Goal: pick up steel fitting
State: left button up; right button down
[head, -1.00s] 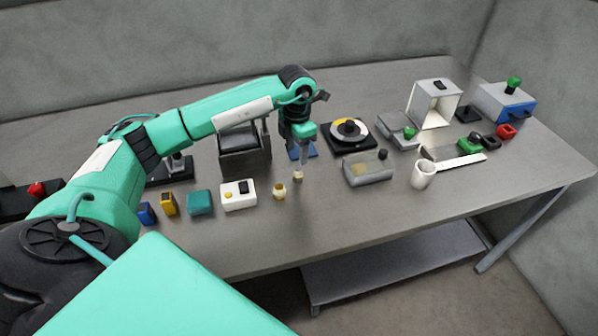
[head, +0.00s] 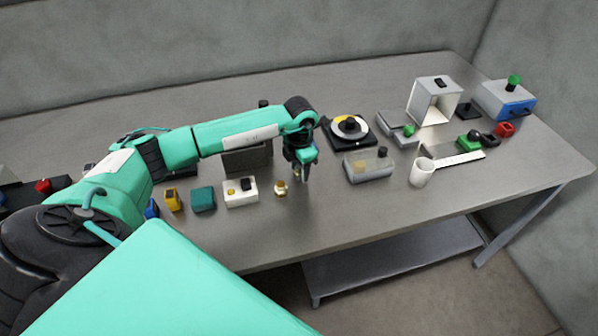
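My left gripper (head: 304,174) points down low over the front middle of the table. Its fingers are too small to show whether they are open or shut. I cannot make out a steel fitting clearly; the small pale piece seen below this gripper earlier is now hidden at the fingers. A small brass-coloured fitting (head: 281,188) stands upright on the table just left of the gripper, apart from it. My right gripper is not in view.
A white box (head: 241,193), a teal block (head: 203,199) and a yellow block (head: 172,200) stand left along the table (head: 330,215). A translucent box (head: 368,167) and a white cup (head: 422,172) stand right. A black-based reel unit (head: 349,130) is behind. The front strip is clear.

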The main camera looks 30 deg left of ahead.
pick_arm(q)
jog(key=c, duration=0.7)
jog(key=shift+c, duration=0.2)
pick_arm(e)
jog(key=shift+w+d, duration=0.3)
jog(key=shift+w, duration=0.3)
pick_arm(q)
jog(key=shift+r, duration=0.15)
